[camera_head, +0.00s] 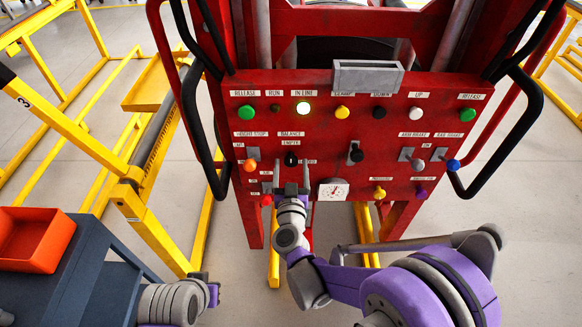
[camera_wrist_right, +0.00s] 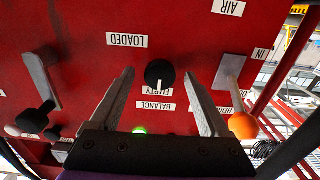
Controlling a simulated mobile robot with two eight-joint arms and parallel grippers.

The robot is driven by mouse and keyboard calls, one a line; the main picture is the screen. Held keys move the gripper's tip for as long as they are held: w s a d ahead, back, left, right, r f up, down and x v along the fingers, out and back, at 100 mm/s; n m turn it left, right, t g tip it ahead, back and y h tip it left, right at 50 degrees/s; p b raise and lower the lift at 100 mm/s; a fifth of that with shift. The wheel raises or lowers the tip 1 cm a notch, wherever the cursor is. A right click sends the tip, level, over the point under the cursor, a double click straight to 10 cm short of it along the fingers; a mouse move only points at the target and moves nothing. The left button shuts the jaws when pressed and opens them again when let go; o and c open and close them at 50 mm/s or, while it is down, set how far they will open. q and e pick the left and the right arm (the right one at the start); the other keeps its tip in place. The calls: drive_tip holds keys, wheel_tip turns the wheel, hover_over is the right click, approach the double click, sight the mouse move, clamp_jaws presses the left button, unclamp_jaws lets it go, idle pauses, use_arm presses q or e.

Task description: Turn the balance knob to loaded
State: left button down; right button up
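The balance knob (camera_head: 291,159) is black and sits on the red panel under the BALANCE and EMPTY labels. In the right wrist view, which sees the panel upside down, the knob (camera_wrist_right: 158,72) has a white mark pointing at the EMPTY label (camera_wrist_right: 158,92). The LOADED label (camera_wrist_right: 127,40) is on the knob's opposite side. My right gripper (camera_head: 291,177) is open in front of the knob. In the wrist view its fingers (camera_wrist_right: 172,88) stand on either side of the knob, apart from it. My left arm's end (camera_head: 205,291) is at the lower left; its fingers are not clear.
An orange-tipped lever (camera_wrist_right: 242,124) is close beside one finger; a black-tipped lever (camera_wrist_right: 38,117) is on the other side. An orange bin (camera_head: 36,238) stands at the left.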

clamp_jaws()
drive_tip(key=shift+m, duration=0.4)
drive_tip(key=m+b, duration=0.1)
drive_tip(key=m, duration=0.1)
drive_tip(key=shift+f+m+b, duration=0.1)
drive_tip(key=shift+m+b, duration=0.25)
drive_tip(key=shift+m, duration=0.05)
drive_tip(key=m+b, duration=0.1)
drive_tip(key=m, duration=0.3)
drive_tip(key=shift+m, duration=0.3)
drive_tip(key=m+b, duration=0.1)
drive_tip(key=m, duration=0.8)
drive_tip(key=shift+m, duration=0.5)
